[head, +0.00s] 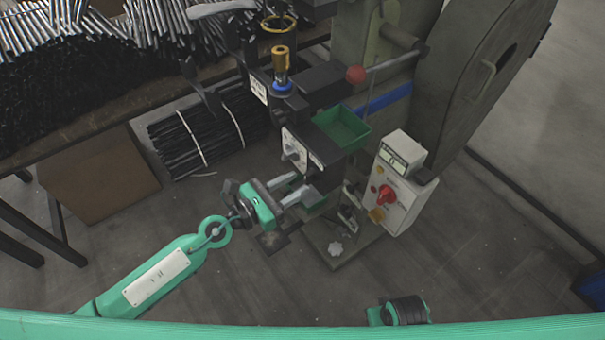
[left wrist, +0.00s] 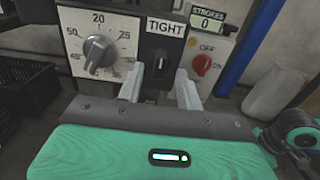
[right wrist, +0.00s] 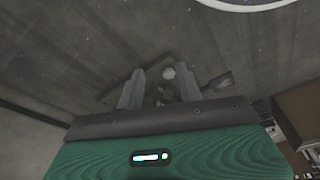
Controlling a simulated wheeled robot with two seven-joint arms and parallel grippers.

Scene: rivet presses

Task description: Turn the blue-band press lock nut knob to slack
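The blue-band press has a blue band (head: 383,105) on its green column. In the left wrist view, a small dark knob (left wrist: 160,63) sits on a black panel below a label reading TIGHT (left wrist: 165,26); I take it as the lock nut knob. Left of it is a larger grey dial (left wrist: 97,54) with numbers. My left gripper (head: 297,187) is open in front of the press; its fingers (left wrist: 160,85) stand apart, with the knob between their tips in the picture. Contact cannot be told. My right gripper (right wrist: 160,88) is open and empty, away from the panel.
A control box (head: 399,197) with a red knob and a strokes counter reading 0 (left wrist: 207,23) stands right of the panel. A green bin (head: 343,127) sits above the panel. A red-ball lever (head: 356,75) reaches out higher up.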

